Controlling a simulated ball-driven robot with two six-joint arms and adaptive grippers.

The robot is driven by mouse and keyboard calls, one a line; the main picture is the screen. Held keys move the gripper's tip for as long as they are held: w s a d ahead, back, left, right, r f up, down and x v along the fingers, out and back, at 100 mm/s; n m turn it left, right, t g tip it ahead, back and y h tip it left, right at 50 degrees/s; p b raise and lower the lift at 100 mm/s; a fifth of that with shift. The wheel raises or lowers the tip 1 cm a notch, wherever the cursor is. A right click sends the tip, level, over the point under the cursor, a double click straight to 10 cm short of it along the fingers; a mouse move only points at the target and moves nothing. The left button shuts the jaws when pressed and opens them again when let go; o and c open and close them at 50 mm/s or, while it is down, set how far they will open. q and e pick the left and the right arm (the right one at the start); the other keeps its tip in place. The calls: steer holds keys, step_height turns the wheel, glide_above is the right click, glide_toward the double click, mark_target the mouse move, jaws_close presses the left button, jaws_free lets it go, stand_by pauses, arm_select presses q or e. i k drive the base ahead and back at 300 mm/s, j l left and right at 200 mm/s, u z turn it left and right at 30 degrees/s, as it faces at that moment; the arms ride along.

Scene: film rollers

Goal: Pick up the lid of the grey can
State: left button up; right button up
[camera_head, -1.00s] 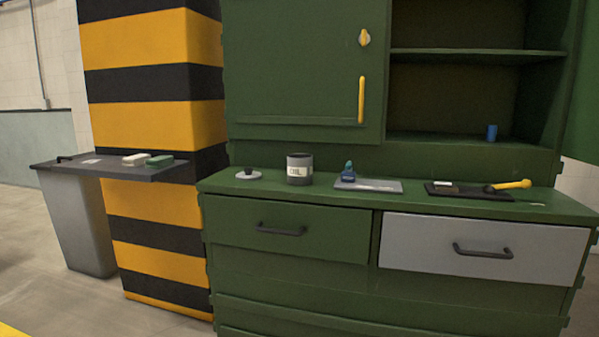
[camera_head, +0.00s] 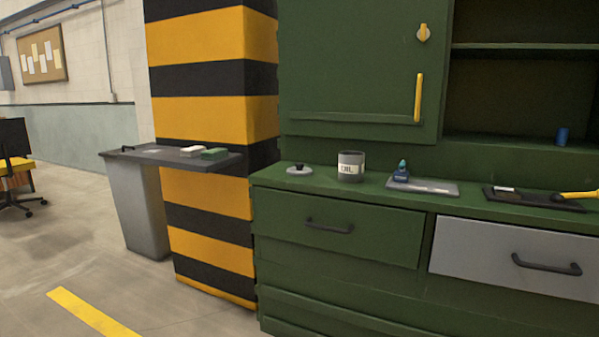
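The lid (camera_head: 299,170) is a light grey disc with a dark knob. It lies flat on the left end of the green cabinet's counter (camera_head: 376,191). The grey can (camera_head: 350,167) stands upright just to its right, apart from it, with a white label reading "OIL". Neither of my grippers is in view.
Right of the can are a blue bottle (camera_head: 401,171) on a grey plate (camera_head: 436,187) and a dark tray (camera_head: 535,200) with a yellow-handled tool.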

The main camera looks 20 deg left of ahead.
mark_target(300, 170)
steer(key=i+l+u, duration=0.1)
steer(key=i, duration=0.4)
steer(key=i+l+u, duration=0.15)
steer(key=i+l, duration=0.15)
steer(key=i, duration=0.2)
